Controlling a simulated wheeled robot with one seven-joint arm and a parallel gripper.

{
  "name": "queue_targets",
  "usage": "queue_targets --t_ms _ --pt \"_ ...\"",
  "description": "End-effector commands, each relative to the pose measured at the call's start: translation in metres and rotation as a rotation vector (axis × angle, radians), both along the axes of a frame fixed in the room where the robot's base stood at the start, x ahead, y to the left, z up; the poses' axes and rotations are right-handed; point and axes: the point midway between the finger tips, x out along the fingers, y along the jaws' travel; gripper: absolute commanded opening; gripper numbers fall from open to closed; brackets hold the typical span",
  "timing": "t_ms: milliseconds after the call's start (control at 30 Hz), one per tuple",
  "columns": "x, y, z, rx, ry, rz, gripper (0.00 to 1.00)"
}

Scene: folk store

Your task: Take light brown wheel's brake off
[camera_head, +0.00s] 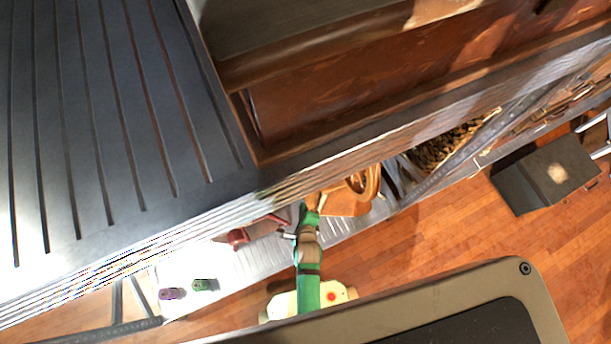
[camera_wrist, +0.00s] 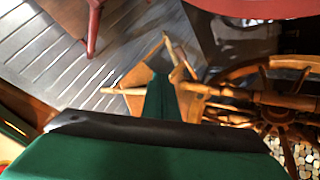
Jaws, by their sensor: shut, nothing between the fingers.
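The light brown wooden wheel (camera_head: 366,184) is on the low metal platform in the head view, partly hidden behind the big dark counter. The wheel's spokes and hub (camera_wrist: 262,97) fill the right of the wrist view. Light brown wooden rods and a block (camera_wrist: 135,76) lie just beyond and beside my gripper (camera_wrist: 160,78). My green gripper is shut and empty, pointing at these wooden parts, left of the wheel. I cannot tell whether it touches them. Which part is the brake is unclear. In the head view my gripper is hardly visible at the end of my green arm.
A dark grooved counter (camera_head: 110,110) covers the upper left of the head view. A red stool-like thing (camera_head: 255,230) stands left of my arm; its leg (camera_wrist: 93,28) shows in the wrist view. A dark box (camera_head: 545,175) is at the right. Wooden floor (camera_head: 430,240) is open at centre right.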

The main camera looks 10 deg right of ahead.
Motion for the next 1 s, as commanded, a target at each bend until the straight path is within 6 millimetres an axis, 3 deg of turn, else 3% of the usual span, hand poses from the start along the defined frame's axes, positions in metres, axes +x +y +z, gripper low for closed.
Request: queue_targets --t_ms 33,200,400,667,1000 --pt "0.017 -0.009 -0.011 0.081 0.012 -0.088 0.00" --pt "0.052 -0.029 -0.039 0.330 0.061 -0.366 0.00" --pt "0.074 -0.044 -0.053 0.490 0.093 -0.568 0.00" --pt "0.085 -0.048 -0.067 0.527 0.101 -0.618 0.00" --pt "0.111 -0.051 -0.106 0.525 0.101 -0.613 0.00"
